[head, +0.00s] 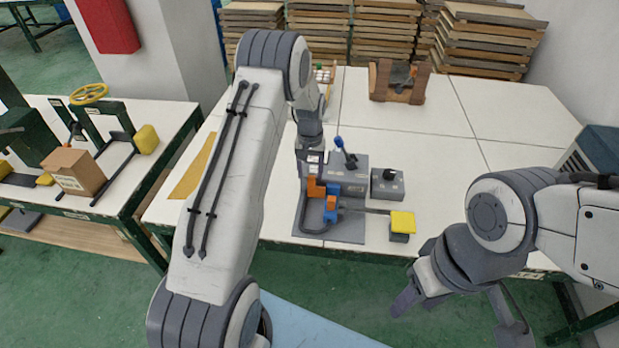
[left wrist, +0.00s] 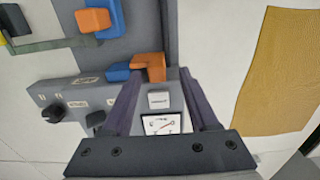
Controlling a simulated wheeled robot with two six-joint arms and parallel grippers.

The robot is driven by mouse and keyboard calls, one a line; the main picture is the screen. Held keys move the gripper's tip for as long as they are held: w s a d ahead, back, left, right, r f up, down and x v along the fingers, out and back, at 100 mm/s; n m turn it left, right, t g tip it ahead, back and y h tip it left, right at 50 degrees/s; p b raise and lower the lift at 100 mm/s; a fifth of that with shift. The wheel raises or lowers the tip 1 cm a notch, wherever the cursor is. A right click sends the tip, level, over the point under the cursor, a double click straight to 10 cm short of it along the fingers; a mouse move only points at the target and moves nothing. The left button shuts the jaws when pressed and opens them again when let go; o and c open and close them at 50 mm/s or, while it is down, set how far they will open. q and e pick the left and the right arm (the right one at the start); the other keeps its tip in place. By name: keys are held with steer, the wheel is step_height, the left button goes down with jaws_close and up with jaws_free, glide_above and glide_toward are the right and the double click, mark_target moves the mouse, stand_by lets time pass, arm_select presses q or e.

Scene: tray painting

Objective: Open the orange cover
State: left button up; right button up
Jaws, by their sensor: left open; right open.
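The orange cover (head: 314,188) is a small stepped orange part on the grey machine (head: 347,178) on the white table. In the left wrist view the orange cover (left wrist: 150,64) lies just beyond and between my left fingertips. My left gripper (head: 310,162) is open and points down over the machine at the cover; it also shows in the left wrist view (left wrist: 160,80). I cannot tell whether a finger touches the cover. My right gripper (head: 455,305) is open and empty in front of the table edge.
Blue parts (left wrist: 92,18) and another orange block (head: 332,202) are close to the cover. A yellow pad (head: 402,221) stands at the machine's right and a grey box (head: 387,186) beside it. A tan strip (head: 196,165) lies left. The table is clear at right.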

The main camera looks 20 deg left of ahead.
arm_select(q)
step_height(320, 180, up, 8)
steer(key=b, duration=0.1)
stand_by(0.5)
